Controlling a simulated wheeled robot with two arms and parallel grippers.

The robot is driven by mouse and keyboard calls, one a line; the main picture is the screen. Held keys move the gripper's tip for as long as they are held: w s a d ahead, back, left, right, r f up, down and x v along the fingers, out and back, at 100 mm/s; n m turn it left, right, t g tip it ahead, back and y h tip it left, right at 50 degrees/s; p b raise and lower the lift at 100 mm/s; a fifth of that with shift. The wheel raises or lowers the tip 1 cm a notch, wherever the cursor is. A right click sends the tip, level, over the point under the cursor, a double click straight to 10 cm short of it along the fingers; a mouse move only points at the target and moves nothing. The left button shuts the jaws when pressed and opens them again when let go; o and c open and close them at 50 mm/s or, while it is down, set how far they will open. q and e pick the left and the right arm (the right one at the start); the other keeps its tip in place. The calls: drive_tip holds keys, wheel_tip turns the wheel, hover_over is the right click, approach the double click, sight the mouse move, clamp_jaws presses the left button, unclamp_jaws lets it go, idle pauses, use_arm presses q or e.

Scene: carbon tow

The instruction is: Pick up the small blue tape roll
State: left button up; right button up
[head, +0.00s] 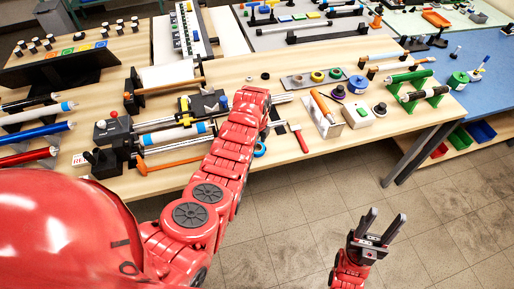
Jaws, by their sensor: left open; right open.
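A small blue ring, which looks like the blue tape roll (260,150), lies near the table's front edge, partly hidden by my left arm. My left gripper (272,122) is over the table, just beyond the blue ring and mostly hidden behind my red wrist. Its fingers are hard to make out, and I see nothing held in it. My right gripper (384,228) is open and empty, with its fingers pointing up, over the floor in front of the table.
A red-handled scraper (300,139) and a white block with an orange-handled tool (325,118) lie right of the ring. A grey tray (299,82) carries several coloured rolls, near a blue spool (357,84). Metal shafts and a clamp fixture (115,132) crowd the left.

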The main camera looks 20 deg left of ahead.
use_arm(q)
drive_tip(key=shift+c, duration=0.2)
drive_tip(key=c, duration=1.3)
drive_tip(key=shift+o, duration=0.2)
drive_tip(key=shift+w+r, duration=0.1)
drive_tip(key=shift+r, duration=0.1)
